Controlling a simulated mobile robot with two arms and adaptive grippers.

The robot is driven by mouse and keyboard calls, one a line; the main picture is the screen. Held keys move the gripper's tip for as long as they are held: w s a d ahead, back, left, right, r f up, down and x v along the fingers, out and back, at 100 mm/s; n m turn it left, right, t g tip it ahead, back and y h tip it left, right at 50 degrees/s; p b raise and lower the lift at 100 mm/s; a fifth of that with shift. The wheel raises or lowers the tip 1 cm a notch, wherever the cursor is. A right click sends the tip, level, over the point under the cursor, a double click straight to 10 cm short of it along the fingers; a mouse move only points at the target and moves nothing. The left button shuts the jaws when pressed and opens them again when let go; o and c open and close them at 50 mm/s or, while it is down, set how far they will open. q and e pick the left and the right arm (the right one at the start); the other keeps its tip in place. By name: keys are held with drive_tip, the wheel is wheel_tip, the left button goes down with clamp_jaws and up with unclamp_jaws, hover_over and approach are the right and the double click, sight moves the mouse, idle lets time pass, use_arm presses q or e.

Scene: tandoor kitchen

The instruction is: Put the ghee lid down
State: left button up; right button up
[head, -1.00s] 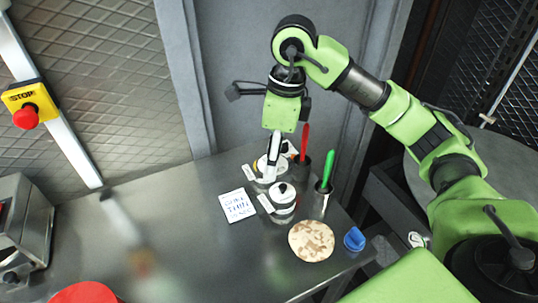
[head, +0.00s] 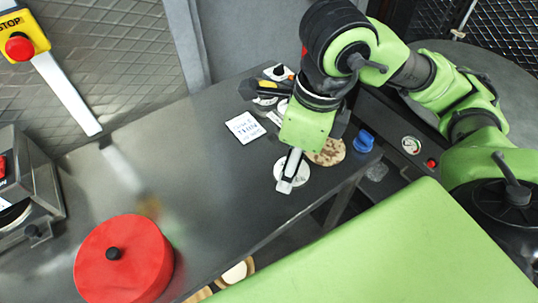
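The ghee lid, a pale round disc (head: 280,172), is at the front edge of the steel counter. My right gripper (head: 286,186) points down over it, and its fingers look close together at the lid's middle. The knob is hidden by the fingers, and I cannot tell whether the lid touches the counter. Behind my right wrist are the ghee pots, mostly hidden; a black-knobbed white lid (head: 278,72) shows at the back. My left gripper is not in view.
A white note card (head: 245,127) lies left of the pots. A speckled flatbread (head: 327,152) and a blue object (head: 363,141) lie at the right. A red round container (head: 122,262) with a black knob stands at the front left. The middle of the counter is clear.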

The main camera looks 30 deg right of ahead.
drive_tip(key=w, duration=0.1)
drive_tip(key=w+f, duration=0.1)
drive_tip(key=w+d+p, duration=0.1)
drive_tip(key=shift+w+f, duration=0.2)
drive_tip(key=shift+w, duration=0.05)
drive_tip(key=w+f+p, duration=0.1)
drive_tip(key=w+f, duration=0.1)
drive_tip(key=w, duration=0.2)
drive_tip(key=p, duration=0.2)
hover_over(270, 158)
drive_tip(key=s, duration=0.1)
wheel_tip(270, 158, down, 5)
drive_tip(key=shift+s, duration=0.1)
drive_tip(key=shift+w+f, duration=0.35)
drive_tip(key=shift+f, duration=0.05)
wheel_tip(270, 158, down, 3)
drive_tip(key=shift+f, duration=0.1)
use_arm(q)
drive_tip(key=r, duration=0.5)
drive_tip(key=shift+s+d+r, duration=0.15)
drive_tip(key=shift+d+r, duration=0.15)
use_arm(e)
drive_tip(key=shift+d, duration=0.1)
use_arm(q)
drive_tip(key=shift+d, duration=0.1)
